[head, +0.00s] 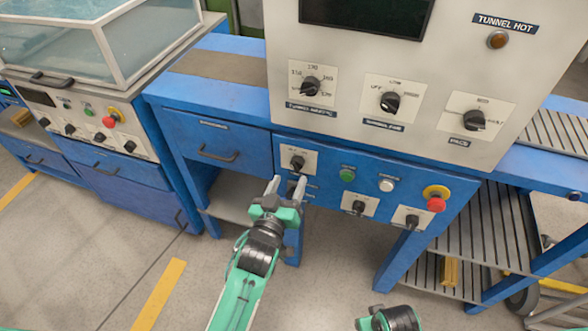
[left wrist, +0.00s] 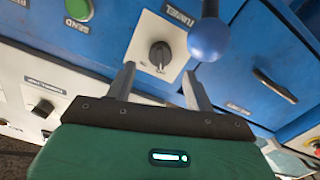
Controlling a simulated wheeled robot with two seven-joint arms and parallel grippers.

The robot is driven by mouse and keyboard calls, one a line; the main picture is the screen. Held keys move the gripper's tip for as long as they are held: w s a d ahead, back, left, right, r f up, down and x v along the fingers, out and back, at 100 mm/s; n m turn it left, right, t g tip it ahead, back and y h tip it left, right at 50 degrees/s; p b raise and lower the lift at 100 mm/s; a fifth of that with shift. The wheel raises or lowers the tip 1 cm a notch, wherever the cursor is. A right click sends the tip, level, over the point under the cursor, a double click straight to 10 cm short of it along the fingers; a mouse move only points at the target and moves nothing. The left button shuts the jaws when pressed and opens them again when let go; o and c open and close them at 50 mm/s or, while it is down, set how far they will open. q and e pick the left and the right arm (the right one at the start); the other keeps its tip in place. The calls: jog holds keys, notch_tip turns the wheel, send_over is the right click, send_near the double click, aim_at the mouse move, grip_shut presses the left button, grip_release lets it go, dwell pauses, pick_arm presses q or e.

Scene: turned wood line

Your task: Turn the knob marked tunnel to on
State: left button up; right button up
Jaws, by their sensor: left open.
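A small black knob (head: 297,162) on a white plate sits on the blue front panel, left of the green button. In the left wrist view, a black knob (left wrist: 160,54) sits on a white plate with a label (left wrist: 179,13) that seems to read TUNNEL. My left gripper (head: 289,182) is open and empty, just in front of and below the knob in the head view. In the left wrist view my left gripper (left wrist: 159,75) has a finger on each side of the knob, apart from it. A part of my right arm (head: 392,318) shows at the bottom; its fingers cannot be made out.
A green button (head: 348,175), a white button (head: 387,185) and a red stop button (head: 436,204) lie to the right. More knobs (head: 358,207) sit lower. A blue ball (left wrist: 208,40) stands out close beside the knob in the left wrist view. A drawer handle (head: 218,154) protrudes at left.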

aim_at(294, 169)
pick_arm(q)
jog(key=shift+x, duration=2.7)
jog(key=shift+c, duration=0.2)
jog(key=c, duration=0.9)
